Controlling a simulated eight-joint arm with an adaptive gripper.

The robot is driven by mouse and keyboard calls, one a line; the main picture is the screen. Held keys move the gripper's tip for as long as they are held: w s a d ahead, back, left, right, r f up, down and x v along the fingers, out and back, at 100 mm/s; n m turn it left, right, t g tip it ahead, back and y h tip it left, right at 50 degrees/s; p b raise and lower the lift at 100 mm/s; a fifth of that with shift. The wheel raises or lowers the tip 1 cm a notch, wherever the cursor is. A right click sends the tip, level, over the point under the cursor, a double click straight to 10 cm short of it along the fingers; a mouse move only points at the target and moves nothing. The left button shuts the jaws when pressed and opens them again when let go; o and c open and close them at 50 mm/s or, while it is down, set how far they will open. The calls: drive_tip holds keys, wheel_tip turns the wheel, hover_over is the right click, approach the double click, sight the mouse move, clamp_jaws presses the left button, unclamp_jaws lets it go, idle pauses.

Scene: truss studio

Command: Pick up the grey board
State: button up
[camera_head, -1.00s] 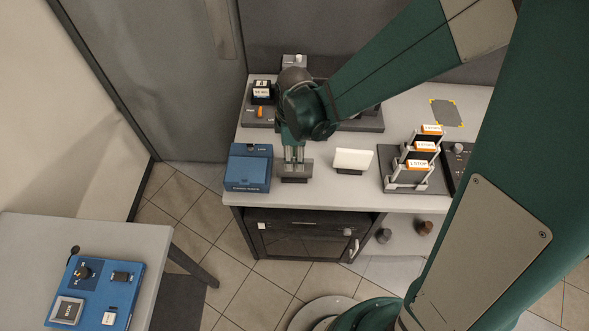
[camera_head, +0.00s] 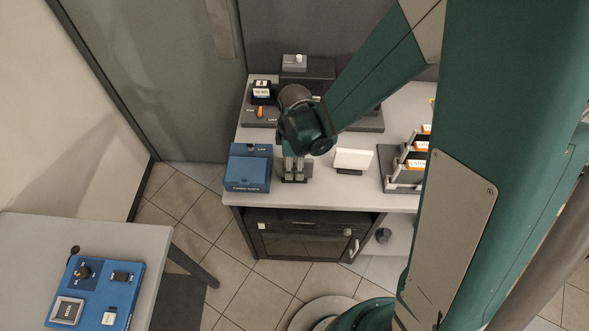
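The grey board (camera_head: 309,169) stands near the front edge of the bench, in a low dark holder, just left of a white board. Only its right part shows clearly; my gripper hides most of the rest. My gripper (camera_head: 294,174) points down at the board, its fingers overlapping the board's face in this view. I cannot tell whether the fingers touch the board or how far apart they are.
A blue box (camera_head: 249,167) stands close to the left of my gripper. The white board (camera_head: 352,159) stands in its own holder to the right. A rack of orange-edged cards (camera_head: 417,152) is farther right, partly hidden by my arm. Dark panels lie behind.

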drive_tip(key=shift+c, duration=0.2)
idle(0.4)
clamp_jaws()
drive_tip(key=shift+r, duration=4.95)
